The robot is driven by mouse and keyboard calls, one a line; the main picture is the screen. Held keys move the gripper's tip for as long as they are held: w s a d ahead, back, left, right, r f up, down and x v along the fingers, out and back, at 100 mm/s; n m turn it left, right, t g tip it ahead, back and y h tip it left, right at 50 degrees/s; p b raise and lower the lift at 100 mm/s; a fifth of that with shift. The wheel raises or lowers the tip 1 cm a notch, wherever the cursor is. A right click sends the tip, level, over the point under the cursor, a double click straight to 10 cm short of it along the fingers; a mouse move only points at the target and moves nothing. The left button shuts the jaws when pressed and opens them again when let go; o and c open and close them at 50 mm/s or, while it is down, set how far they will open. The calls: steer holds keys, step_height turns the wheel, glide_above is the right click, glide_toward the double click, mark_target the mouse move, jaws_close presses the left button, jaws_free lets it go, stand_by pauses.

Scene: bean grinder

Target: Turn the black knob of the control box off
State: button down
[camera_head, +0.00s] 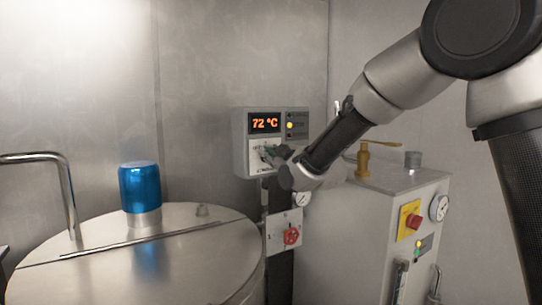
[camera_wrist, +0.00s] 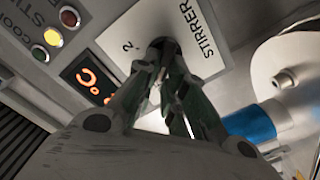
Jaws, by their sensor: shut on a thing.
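Only the top of the knob shows; the fingers hide the rest. The yellow lamp (camera_wrist: 53,38) is lit, while the red and green ones beside it look dim.
A steel tank with a blue cap (camera_head: 139,188) stands at left. Below the box is a panel with a red valve knob (camera_head: 291,236). A grey machine (camera_head: 350,215) with a red emergency button (camera_head: 413,222), a gauge and a yellow lever (camera_head: 365,158) stands at right, under my arm.

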steer(key=shift+f+n, duration=0.1)
steer(key=shift+n, duration=0.4)
steer(key=c, duration=1.5)
jaws_free()
steer(key=shift+s, duration=0.15)
steer(key=v, duration=1.1)
steer(key=shift+s+d, duration=0.25)
steer(key=shift+s, duration=0.05)
